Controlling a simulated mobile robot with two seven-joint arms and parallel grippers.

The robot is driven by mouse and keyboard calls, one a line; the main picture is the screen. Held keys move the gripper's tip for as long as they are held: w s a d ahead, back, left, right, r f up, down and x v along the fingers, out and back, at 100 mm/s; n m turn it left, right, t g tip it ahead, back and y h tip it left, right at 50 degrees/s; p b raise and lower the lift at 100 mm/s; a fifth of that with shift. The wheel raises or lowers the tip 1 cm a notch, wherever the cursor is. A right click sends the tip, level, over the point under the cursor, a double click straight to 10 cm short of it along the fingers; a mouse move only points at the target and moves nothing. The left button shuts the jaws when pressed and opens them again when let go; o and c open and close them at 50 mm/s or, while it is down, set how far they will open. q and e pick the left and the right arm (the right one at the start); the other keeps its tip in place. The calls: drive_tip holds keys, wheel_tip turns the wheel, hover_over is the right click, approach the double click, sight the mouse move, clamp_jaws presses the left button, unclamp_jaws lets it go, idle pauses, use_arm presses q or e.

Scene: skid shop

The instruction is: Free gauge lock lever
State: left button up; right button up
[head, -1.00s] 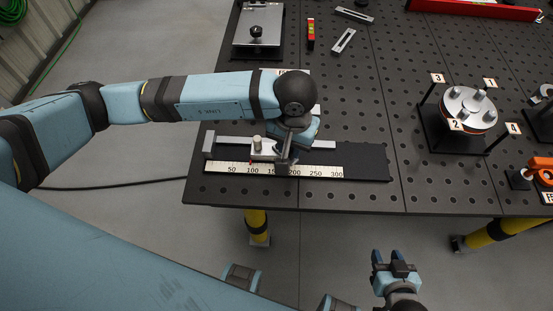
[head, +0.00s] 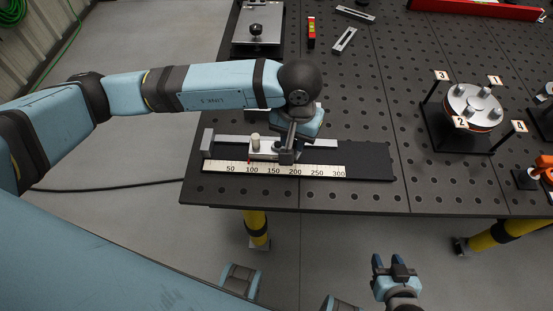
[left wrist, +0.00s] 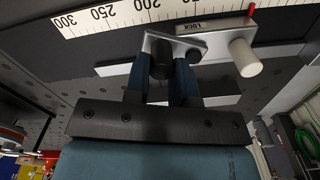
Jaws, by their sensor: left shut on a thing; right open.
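The gauge (head: 370,165) is a dark base with a printed scale (head: 220,168) along its front and a metal rail (head: 322,143). Its silver carriage (head: 262,155) carries a pale upright knob (head: 256,141) and a red pointer near the 100 mark. In the left wrist view, the lock lever (left wrist: 182,42) is a short silver arm beside a "LOCK" label (left wrist: 199,26). My left gripper (left wrist: 161,82) is shut on the lever's dark grip (left wrist: 162,60). My right gripper (head: 393,268) is open and empty, in front of the table.
The perforated table (head: 330,90) has free room behind the gauge. A flange stand (head: 472,105) with numbered tags is at right, orange clamps (head: 545,165) beyond it. A plate with a black knob (head: 258,30), a red level (head: 311,32) and slotted bars (head: 344,40) lie farther back.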

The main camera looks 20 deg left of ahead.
use_arm(q)
drive_tip(key=shift+w, duration=0.15)
drive_tip(key=shift+w+a+f+b, duration=0.1)
drive_tip(key=shift+w+b, duration=0.25)
drive_tip(key=shift+b, duration=0.3)
drive_tip(key=o, duration=1)
drive_tip(key=shift+c, duration=0.2)
drive_tip(key=shift+r, duration=0.2)
